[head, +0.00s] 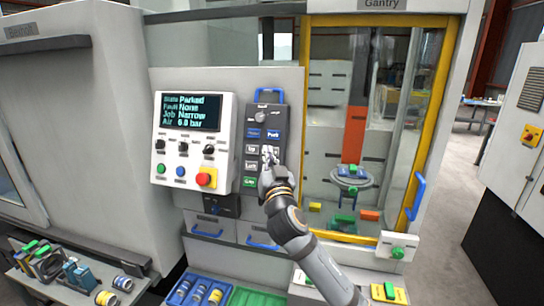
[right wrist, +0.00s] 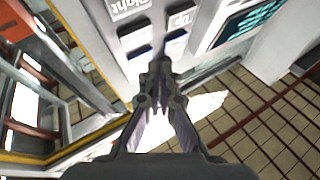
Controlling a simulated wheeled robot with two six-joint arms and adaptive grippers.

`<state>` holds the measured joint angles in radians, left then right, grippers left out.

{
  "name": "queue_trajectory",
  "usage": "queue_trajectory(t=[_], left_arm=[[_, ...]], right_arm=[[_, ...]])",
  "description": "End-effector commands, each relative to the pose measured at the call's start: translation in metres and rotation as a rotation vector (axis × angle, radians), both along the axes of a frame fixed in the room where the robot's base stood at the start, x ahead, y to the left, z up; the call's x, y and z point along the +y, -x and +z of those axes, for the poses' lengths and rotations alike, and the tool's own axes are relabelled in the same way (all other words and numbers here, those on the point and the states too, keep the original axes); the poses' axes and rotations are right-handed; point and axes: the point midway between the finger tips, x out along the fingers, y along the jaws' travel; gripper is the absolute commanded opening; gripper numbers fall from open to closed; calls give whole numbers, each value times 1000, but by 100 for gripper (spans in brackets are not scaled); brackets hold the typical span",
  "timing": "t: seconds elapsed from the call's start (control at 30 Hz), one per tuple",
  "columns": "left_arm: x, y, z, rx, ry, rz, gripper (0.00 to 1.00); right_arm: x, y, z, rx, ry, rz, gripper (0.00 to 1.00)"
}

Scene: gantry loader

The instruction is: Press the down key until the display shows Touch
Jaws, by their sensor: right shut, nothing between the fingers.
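The display (head: 190,111) on the white control panel reads State Parked, Fault None, Job Narrow, Air 6.8 bar; the first digit of the air value is hard to read. The dark keypad (head: 281,118) to its right carries a blue Park key (head: 273,134), an Up key (head: 251,149), a Left key (head: 250,167) and a green key (head: 249,182). My right gripper (head: 268,156) is shut and empty in front of the keypad's lower middle, hiding keys there. The down key cannot be made out. In the right wrist view its fingertips (right wrist: 160,66) are near the keys; contact cannot be told.
A red button on a yellow base (head: 206,178) sits left of the keypad. A yellow-framed glass door (head: 305,60) with a blue handle (head: 415,196) stands to the right. Below are blue drawer handles (head: 207,233) and a blue bin (head: 181,298) holding cylinders.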

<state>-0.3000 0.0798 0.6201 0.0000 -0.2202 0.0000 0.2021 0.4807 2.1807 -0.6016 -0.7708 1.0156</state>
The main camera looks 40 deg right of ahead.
Motion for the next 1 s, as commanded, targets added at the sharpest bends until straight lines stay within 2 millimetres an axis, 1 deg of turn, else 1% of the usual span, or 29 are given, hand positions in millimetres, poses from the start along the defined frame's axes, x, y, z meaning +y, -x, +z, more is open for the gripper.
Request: queue_trajectory(t=[0.03,0.2,0.37,1.0], left_arm=[[0,0,-8,0,0,0,40],[0,0,-14,0,0,0,40],[0,0,-15,0,0,0,40],[0,0,-14,0,0,0,40]], right_arm=[[-4,-4,-6,0,2,-1,0],[-13,-12,-9,1,-1,-1,0],[-16,-14,-9,1,-2,0,0],[-16,-14,-9,1,-2,0,0]])
